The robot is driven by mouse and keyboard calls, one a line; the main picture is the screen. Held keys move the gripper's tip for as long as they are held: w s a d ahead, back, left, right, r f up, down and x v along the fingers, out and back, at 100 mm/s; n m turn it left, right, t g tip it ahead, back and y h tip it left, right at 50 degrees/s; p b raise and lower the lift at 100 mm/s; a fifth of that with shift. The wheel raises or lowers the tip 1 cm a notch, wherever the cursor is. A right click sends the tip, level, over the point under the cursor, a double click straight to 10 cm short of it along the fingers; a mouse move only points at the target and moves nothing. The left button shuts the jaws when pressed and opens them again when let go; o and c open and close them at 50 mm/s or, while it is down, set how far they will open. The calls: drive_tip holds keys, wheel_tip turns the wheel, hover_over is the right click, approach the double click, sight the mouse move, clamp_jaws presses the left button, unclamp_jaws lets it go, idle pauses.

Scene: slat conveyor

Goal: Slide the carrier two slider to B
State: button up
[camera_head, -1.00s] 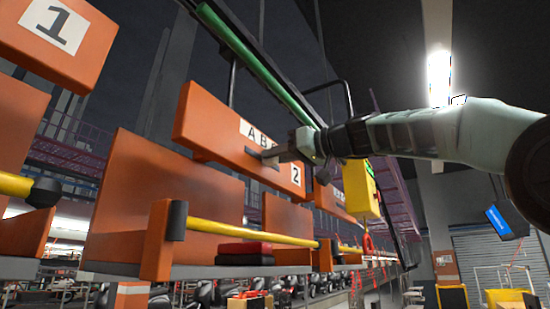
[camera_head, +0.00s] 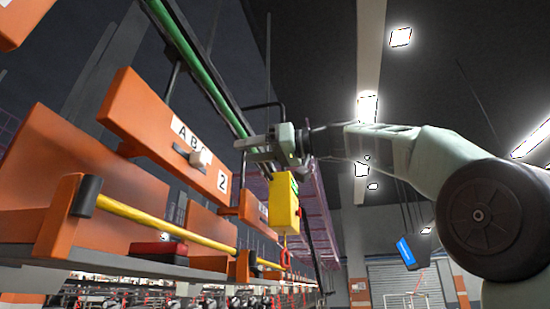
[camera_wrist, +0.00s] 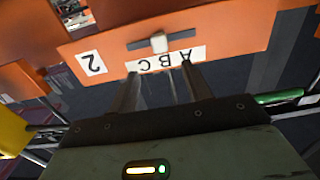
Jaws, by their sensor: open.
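The carrier two panel (camera_head: 135,112) is an orange board with a "2" label and a white ABC strip, hanging under the rail. Its pale slider knob (camera_head: 200,158) sits in a dark slot. In the wrist view the panel shows upside down, and the knob (camera_wrist: 159,43) is near mid-slot, about level with B, perhaps slightly toward C. My gripper (camera_head: 246,143) is open and empty, to the right of the knob and clear of it. In the wrist view its two fingers (camera_wrist: 160,75) point at the ABC strip, apart from the knob.
A green rail (camera_head: 200,65) runs above the panel. A yellow box (camera_head: 284,206) hangs just below my gripper. A yellow bar (camera_head: 150,220) and a dark red block (camera_head: 160,248) are below the panel.

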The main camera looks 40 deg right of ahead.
drive_tip(key=v, duration=0.5)
drive_tip(key=shift+s+d+b, duration=0.25)
drive_tip(key=shift+s+b, duration=0.1)
drive_tip(key=shift+b, duration=0.05)
drive_tip(key=w+a+f+m+g+h+b, duration=0.1)
drive_tip(key=w+a+f+g, duration=0.2)
drive_tip(key=f, duration=0.7)
drive_tip(key=w+a+f+m+g+b, duration=0.15)
drive_tip(key=w+a+f, duration=0.3)
drive_tip(key=f, duration=0.55)
drive_tip(key=w+a+f+m+g+h+b, duration=0.1)
drive_tip(key=w+a+f+g+b, duration=0.3)
drive_tip(key=f, duration=0.6)
drive_tip(key=s+a+f+g+h, duration=0.1)
drive_tip(key=s+a+f, duration=0.15)
drive_tip(key=f, duration=0.45)
drive_tip(key=s+a+f, duration=0.2)
drive_tip(key=a+f, duration=0.2)
drive_tip(key=f, duration=0.4)
drive_tip(key=s+a+f+g+h, duration=0.1)
drive_tip(key=s+a+f, duration=0.25)
drive_tip(key=f, duration=0.35)
drive_tip(key=s+f+n+g+h+b, duration=0.2)
drive_tip(key=s+f+h, duration=0.1)
drive_tip(key=s+f, duration=0.7)
drive_tip(key=s+f+n+g+h+b, duration=0.2)
drive_tip(key=s+f, duration=0.9)
drive_tip(key=f, duration=0.7)
drive_tip(key=shift+d+h, duration=0.5)
